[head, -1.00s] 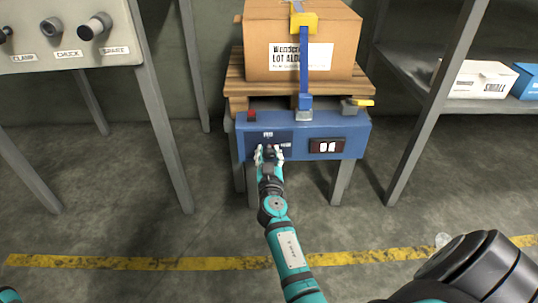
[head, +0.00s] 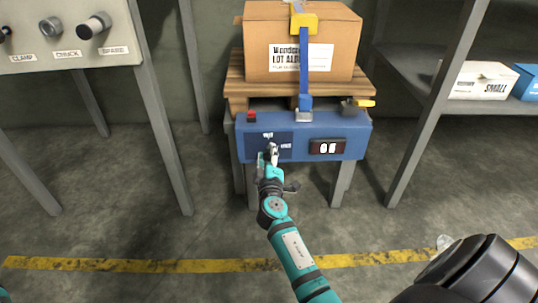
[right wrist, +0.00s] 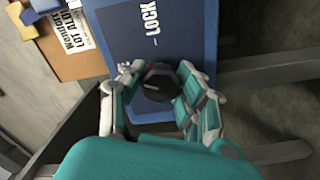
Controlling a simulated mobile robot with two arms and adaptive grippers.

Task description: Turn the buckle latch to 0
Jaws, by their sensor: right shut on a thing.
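The buckle latch, a dark round knob (right wrist: 157,82), sits on the dark blue panel face beside a white "LOCK" label. My right gripper (head: 268,156) reaches up to it at the front of the blue unit (head: 350,128). In the right wrist view its fingers (right wrist: 160,84) are closed around the knob from both sides, and it is shut on it. A pale pointer line shows on the knob. In the head view the gripper mostly hides the knob. My left gripper is not in view.
A red button (head: 252,116) sits at the upper left. A carton (head: 330,52) stands on a wooden pallet (head: 240,88) under a blue strap (head: 304,75). Shelving (head: 410,150) stands right.

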